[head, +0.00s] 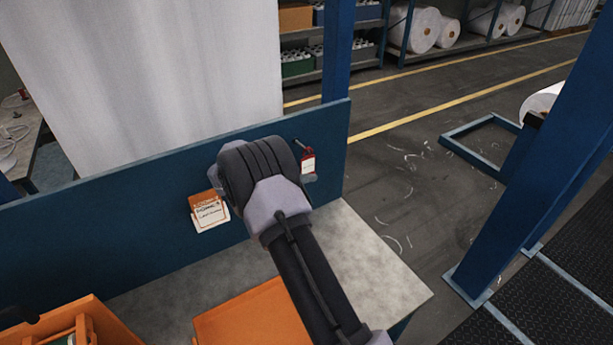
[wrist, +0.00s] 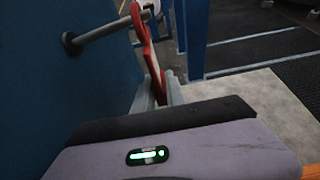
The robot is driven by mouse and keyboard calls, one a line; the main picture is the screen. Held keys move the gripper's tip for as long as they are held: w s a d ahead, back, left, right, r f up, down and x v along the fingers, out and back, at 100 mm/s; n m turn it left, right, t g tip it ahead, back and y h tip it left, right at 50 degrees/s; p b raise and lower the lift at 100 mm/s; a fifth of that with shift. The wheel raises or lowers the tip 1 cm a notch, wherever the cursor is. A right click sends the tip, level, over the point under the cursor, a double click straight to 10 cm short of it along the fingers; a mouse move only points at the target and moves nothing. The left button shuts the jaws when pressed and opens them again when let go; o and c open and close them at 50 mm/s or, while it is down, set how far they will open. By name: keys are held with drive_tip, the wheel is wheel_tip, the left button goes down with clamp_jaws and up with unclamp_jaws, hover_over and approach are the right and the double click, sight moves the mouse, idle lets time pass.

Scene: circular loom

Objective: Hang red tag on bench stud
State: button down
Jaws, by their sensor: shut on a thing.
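The red tag (head: 308,163) has a white label and stands upright in front of the blue bench panel, at its right end. In the wrist view the red tag (wrist: 150,58) is seen edge-on. My gripper (wrist: 159,92) is shut on its lower part. The bench stud (wrist: 100,32) is a grey metal rod sticking out of the panel. Its outer end meets the tag's upper end, and the rod seems to pass through there; I cannot tell for certain. In the head view only the stud's end (head: 296,141) shows, just above the tag.
An orange and white card (head: 209,210) is on the blue panel (head: 110,205), left of my wrist. The grey benchtop (head: 375,255) is bare at right. An orange bin (head: 85,315) stands at lower left. A blue post (head: 545,170) rises at right.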

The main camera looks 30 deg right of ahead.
drive_tip(key=shift+s+f, duration=0.1)
drive_tip(key=shift+f, duration=0.1)
drive_tip(key=c, duration=1.3)
unclamp_jaws()
drive_tip(key=shift+a+r+p, duration=0.25)
drive_tip(key=shift+a+p, duration=0.1)
drive_tip(key=s+a+r+p, duration=0.1)
drive_tip(key=a+r+p, duration=0.1)
drive_tip(key=a, duration=0.4)
drive_tip(key=shift+s+p, duration=0.3)
drive_tip(key=shift+p, duration=0.3)
drive_tip(key=shift+r, duration=0.1)
